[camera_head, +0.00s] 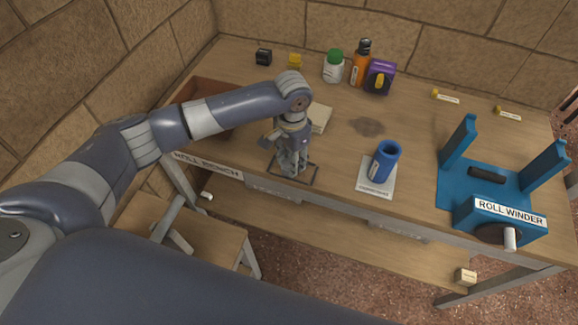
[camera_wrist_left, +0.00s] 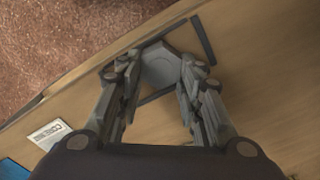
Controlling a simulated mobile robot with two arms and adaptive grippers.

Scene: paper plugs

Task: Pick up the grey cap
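The grey cap (camera_wrist_left: 160,68) shows in the left wrist view as a pale grey, angular-edged piece within a dark square outline on the bench. My left gripper (camera_wrist_left: 160,72) reaches down over it, with one finger on each side of the cap. The fingers look very near its sides; I cannot tell whether they press on it. In the head view my left gripper (camera_head: 291,168) points down at the dark square outline (camera_head: 310,180) near the bench's front edge and hides the cap. My right gripper is not in view.
A blue cylinder (camera_head: 381,166) stands on a white label card right of the gripper. The blue roll winder (camera_head: 470,200) stands farther right. A brown tray (camera_head: 208,92) lies behind my left arm. A pale block (camera_head: 321,117) sits behind the gripper. Bottles (camera_head: 334,68) stand at the back.

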